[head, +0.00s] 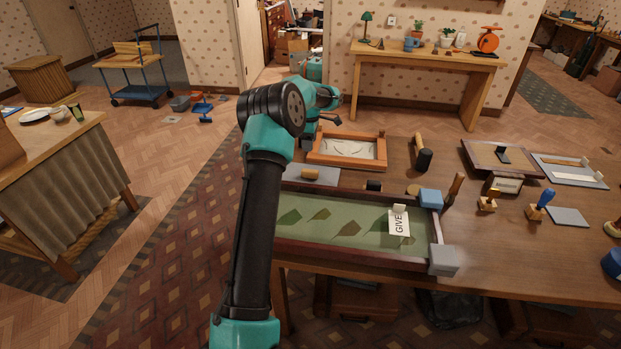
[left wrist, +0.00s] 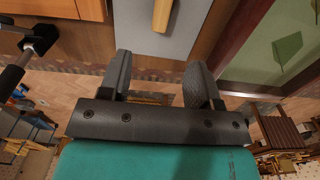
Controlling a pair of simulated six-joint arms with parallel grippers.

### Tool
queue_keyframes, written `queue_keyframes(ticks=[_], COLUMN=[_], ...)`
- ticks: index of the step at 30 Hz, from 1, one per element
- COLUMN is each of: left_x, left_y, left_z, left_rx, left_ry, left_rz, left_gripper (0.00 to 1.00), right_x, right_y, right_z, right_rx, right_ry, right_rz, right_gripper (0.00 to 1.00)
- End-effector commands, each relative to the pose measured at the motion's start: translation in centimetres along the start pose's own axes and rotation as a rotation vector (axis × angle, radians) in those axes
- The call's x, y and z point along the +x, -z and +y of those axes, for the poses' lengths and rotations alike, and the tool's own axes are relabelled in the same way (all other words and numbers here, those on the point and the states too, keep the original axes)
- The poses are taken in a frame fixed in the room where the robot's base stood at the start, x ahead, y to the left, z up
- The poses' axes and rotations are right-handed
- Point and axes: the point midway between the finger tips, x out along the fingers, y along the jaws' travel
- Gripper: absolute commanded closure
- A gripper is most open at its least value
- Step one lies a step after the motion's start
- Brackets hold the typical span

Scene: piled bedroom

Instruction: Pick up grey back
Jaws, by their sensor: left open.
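A flat grey panel (head: 322,176), which looks like the grey back, lies on the table behind the green-lined display tray (head: 345,262), partly hidden by my left arm. In the left wrist view a grey panel (left wrist: 135,38) with a pale wooden bar (left wrist: 162,15) on it lies beyond my fingertips. My left gripper (left wrist: 160,62) is open and empty, apart from the panel. In the head view my left gripper (head: 325,120) is above the table's far left side, near a wooden frame (head: 313,153). My right gripper is not in view.
Another grey sheet (head: 568,217) and a framed panel (head: 475,152) lie farther right. A grey block (head: 443,260) sits at the tray's front right corner.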

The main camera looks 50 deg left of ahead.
Motion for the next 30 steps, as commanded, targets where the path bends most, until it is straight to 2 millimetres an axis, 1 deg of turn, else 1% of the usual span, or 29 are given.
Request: queue_keyframes(ticks=[1, 6, 12, 15, 19, 30], left_x=[1.0, 3.9, 7.3, 8.5, 9.3, 9.6], left_y=[0.1, 0.0, 0.0, 0.0, 0.0, 0.0], left_z=[0.0, 0.0, -0.1, 0.0, 0.0, -0.1], left_rx=[0.000, 0.000, 0.001, 0.000, 0.001, 0.001], left_ry=[0.003, 0.002, 0.003, 0.001, 0.000, 0.001], left_rz=[0.001, 0.001, 0.000, 0.000, 0.000, 0.000], left_gripper=[0.43, 0.43, 0.43, 0.43, 0.43, 0.43], right_x=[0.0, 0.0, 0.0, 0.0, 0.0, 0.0], right_y=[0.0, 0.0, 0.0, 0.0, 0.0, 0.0], right_z=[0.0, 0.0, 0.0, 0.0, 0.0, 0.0], right_rx=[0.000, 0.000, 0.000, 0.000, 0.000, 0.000], right_ry=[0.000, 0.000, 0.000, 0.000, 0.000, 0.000], right_rz=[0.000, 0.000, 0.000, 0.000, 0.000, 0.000], right_gripper=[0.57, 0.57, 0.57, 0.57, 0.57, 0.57])
